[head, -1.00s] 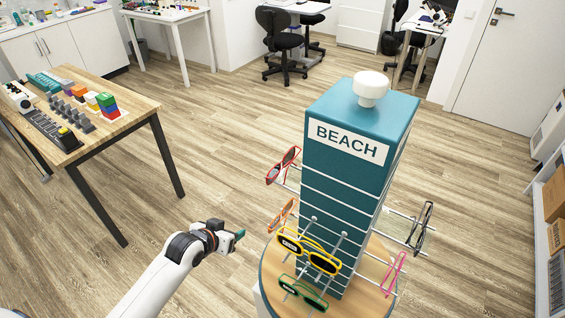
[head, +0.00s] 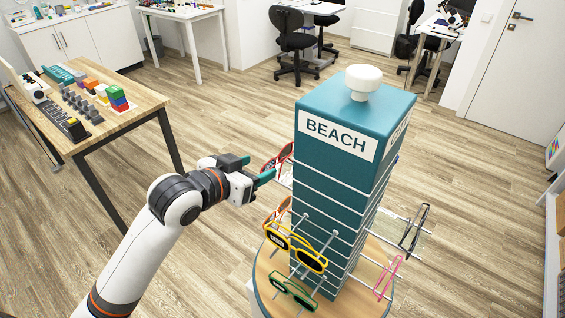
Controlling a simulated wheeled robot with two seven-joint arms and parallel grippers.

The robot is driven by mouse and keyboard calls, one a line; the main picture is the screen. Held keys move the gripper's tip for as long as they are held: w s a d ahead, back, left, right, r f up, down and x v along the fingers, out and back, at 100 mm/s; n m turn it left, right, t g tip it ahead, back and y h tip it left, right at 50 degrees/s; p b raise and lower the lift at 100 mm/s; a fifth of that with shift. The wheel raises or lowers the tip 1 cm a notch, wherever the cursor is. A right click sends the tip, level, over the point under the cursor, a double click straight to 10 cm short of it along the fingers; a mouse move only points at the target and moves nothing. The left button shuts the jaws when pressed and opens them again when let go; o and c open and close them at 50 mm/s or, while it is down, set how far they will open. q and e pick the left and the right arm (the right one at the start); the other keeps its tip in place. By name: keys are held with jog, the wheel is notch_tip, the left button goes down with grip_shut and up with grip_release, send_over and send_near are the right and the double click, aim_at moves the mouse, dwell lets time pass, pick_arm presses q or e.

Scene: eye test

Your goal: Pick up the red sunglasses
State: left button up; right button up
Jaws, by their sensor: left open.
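The red sunglasses (head: 281,157) hang on pegs on the left side of the teal BEACH display stand (head: 340,182), in its upper part. My left gripper (head: 258,171) is open, with teal fingertips, just left of the red sunglasses. Its fingertips overlap the lower left of the sunglasses in the picture; I cannot tell whether they touch. Nothing shows between the fingers. The far part of the red frame is partly hidden by the stand's edge. My right gripper is not in view.
Yellow sunglasses (head: 309,262), green sunglasses (head: 293,292), an orange pair (head: 279,209), a pink pair (head: 388,278) and a dark pair (head: 414,228) hang lower or on other sides. A wooden table (head: 140,107) with small parts stands left. Open floor lies between.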

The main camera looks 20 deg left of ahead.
aim_at(275, 162)
pick_arm(q)
jog(key=p+x, duration=0.1)
jog(key=x, duration=0.3)
jog(key=shift+w+d+f, duration=0.15)
jog(key=shift+w+d, duration=0.05)
jog(key=shift+w, duration=0.1)
jog(key=shift+w+d+f+p, duration=0.15)
jog(key=shift+w+f+p, duration=0.1)
jog(key=shift+w+p, duration=0.1)
jog(key=c, duration=1)
